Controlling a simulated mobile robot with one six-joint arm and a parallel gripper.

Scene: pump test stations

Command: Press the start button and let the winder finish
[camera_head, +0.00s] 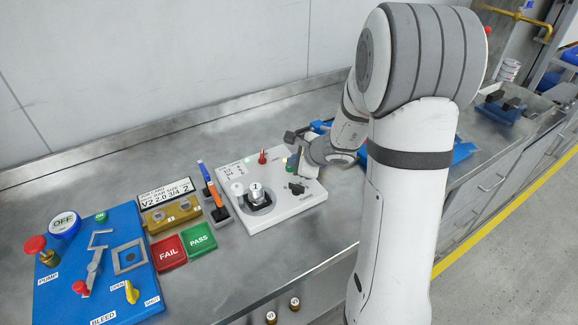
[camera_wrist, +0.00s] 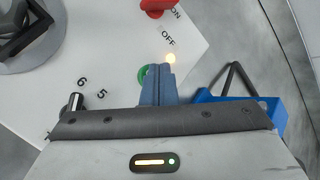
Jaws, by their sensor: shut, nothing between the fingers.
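The winder is a white box (camera_head: 287,209) on the steel bench, with a metal spindle (camera_head: 257,194) and a black knob (camera_head: 297,187) on top. A red switch (camera_head: 262,157) stands at its back; in the wrist view the red switch (camera_wrist: 157,6) has ON and OFF labels beside it. A green button (camera_wrist: 143,75) is partly hidden behind my fingers in the wrist view.
A blue pump board (camera_head: 110,270), red FAIL block (camera_head: 168,252) and green PASS block (camera_head: 198,239) lie left of the winder. A pen stand (camera_head: 221,216) is close to its left side. A blue tray (camera_wrist: 240,112) is right of my fingers.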

